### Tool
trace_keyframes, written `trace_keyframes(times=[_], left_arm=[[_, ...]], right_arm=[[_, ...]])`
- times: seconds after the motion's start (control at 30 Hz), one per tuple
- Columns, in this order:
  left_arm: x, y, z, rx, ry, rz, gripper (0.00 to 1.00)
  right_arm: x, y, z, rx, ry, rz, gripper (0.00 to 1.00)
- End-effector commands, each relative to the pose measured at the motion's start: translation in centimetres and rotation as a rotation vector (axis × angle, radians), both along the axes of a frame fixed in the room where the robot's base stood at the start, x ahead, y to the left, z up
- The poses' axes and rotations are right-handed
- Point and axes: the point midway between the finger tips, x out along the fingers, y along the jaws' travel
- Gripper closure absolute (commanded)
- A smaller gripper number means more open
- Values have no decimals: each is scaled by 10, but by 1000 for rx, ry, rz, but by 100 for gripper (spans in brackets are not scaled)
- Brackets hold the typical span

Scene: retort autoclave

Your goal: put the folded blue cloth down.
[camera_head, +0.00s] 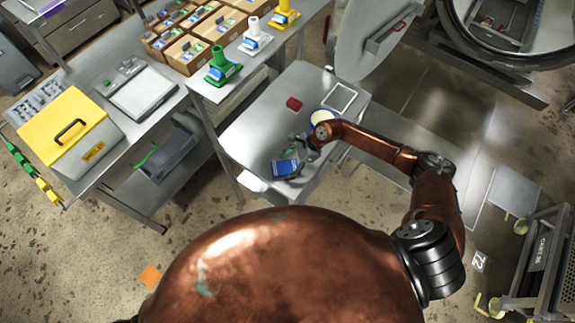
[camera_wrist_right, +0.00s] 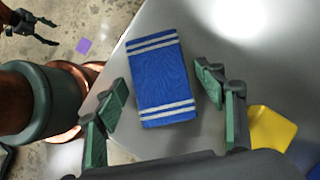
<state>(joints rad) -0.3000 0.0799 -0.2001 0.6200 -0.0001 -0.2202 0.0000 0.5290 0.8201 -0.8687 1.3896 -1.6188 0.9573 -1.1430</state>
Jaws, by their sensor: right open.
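The folded blue cloth (camera_head: 285,167) lies on the metal table (camera_head: 248,133), near its front edge. In the right wrist view the cloth (camera_wrist_right: 160,80) is a flat rectangle with white stripes at both ends. My right gripper (camera_head: 303,150) is just beside and above it in the head view. In the right wrist view its green-padded fingers (camera_wrist_right: 163,87) are spread, one on each side of the cloth, and no grip on it shows. My left gripper (camera_wrist_right: 38,30) is at the top left of the right wrist view, over the floor, its fingers apart.
A yellow item (camera_wrist_right: 272,130) lies right of the cloth in the wrist view. Green (camera_head: 221,66), white (camera_head: 254,37) and yellow stands line the adjoining bench. Bare tabletop lies left of the cloth.

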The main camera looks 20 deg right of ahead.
Motion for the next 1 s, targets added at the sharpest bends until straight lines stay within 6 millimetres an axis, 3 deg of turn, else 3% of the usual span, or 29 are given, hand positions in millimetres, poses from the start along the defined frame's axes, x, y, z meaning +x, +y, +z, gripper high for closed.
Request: trace_keyframes(times=[0.27, 0.7, 1.0], left_arm=[[0, 0, 0, 0, 0, 0, 36], [-1, 0, -16, 0, 2, 0, 36], [-2, 0, -19, 0, 3, 0, 36]], right_arm=[[0, -7, 12, -1, -3, 0, 36], [-6, -54, 84, -2, -2, 1, 36], [-8, -64, 104, 0, -1, 1, 36]])
